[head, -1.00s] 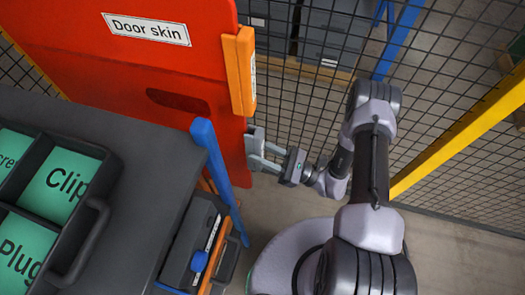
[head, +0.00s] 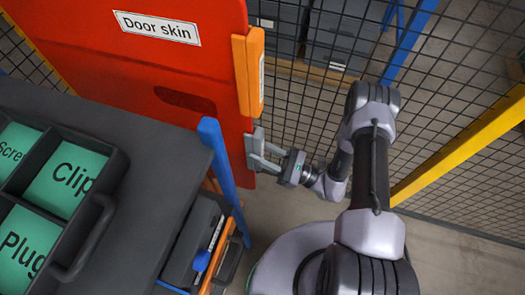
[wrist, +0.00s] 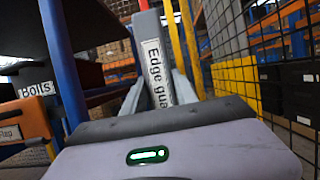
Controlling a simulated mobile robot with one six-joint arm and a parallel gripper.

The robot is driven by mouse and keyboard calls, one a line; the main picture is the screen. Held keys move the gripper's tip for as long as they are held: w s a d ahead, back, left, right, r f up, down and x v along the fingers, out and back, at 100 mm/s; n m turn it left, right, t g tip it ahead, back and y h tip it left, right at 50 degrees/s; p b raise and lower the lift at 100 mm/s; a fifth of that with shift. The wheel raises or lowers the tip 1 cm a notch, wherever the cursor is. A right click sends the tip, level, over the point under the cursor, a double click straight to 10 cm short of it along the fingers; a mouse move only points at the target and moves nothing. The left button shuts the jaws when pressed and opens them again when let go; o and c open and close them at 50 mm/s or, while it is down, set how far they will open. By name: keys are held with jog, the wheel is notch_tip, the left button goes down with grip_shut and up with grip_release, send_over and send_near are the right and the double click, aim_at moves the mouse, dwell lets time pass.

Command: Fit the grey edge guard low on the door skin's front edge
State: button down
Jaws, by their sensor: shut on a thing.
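The red door skin (head: 120,55) stands upright at the upper left in the head view, its front edge on the right. An orange guard (head: 250,72) sits on that edge, higher up. My gripper (head: 264,155) is shut on the grey edge guard (head: 252,146), below the orange guard. The edge guard is upright and overlaps the door skin's edge in the picture; I cannot tell whether it is seated. In the wrist view, the edge guard (wrist: 151,58) stands between my fingers, its white label partly hidden by my wrist.
A dark bench (head: 130,150) with a black bin tray (head: 104,196) of green compartments is at the left. A blue post (head: 222,165) rises at its corner, close to my gripper. Mesh fencing (head: 470,130) and a yellow rail (head: 460,138) stand right and behind.

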jog(key=shift+a, duration=0.1)
dwell(0.3)
jog(key=c, duration=0.9)
grip_release()
jog(key=p+v, duration=0.1)
jog(key=v, duration=1.6)
jog(key=shift+f, duration=0.15)
